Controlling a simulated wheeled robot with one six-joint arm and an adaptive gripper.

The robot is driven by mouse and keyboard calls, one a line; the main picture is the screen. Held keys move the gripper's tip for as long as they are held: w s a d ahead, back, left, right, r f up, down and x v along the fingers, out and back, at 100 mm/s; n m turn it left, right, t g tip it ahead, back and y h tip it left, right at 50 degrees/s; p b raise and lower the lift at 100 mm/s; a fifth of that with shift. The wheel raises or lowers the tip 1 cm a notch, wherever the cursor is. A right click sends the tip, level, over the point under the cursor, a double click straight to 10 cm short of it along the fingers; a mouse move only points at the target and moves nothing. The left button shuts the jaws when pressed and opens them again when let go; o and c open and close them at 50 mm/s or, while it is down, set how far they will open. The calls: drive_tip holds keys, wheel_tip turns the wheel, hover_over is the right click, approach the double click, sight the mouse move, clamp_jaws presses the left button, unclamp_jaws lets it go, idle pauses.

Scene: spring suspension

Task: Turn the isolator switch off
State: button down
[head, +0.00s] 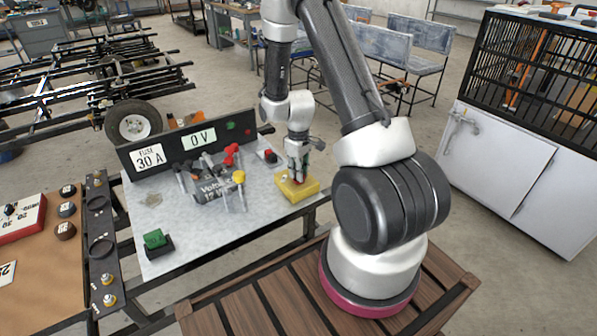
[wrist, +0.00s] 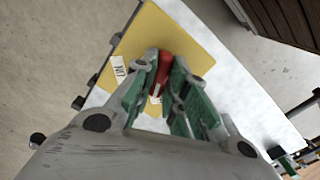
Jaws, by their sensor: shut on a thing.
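The isolator switch has a yellow base (head: 299,191) on the right part of the grey bench top. In the wrist view its yellow plate (wrist: 180,32) carries a white label (wrist: 119,68), partly readable, and a red handle (wrist: 164,68). My gripper (head: 297,180) reaches down from above onto the switch. In the wrist view the green-padded fingers (wrist: 166,88) are shut on the red handle, one on each side. The lower part of the handle is hidden between the fingers. A white mark shows on the red handle.
A black panel (head: 190,142) reading "FUSE 30 A" and "0 V" stands along the bench's back. A battery-like box (head: 213,190) with red, yellow and grey clamps is left of the switch. A green block (head: 155,239) sits front left. Bare bench top (head: 200,235) lies between.

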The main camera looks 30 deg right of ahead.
drive_tip(key=shift+n, duration=2.2)
drive_tip(key=c, duration=1.4)
unclamp_jaws()
drive_tip(key=shift+c, duration=0.2)
wheel_tip(320, 180, up, 12)
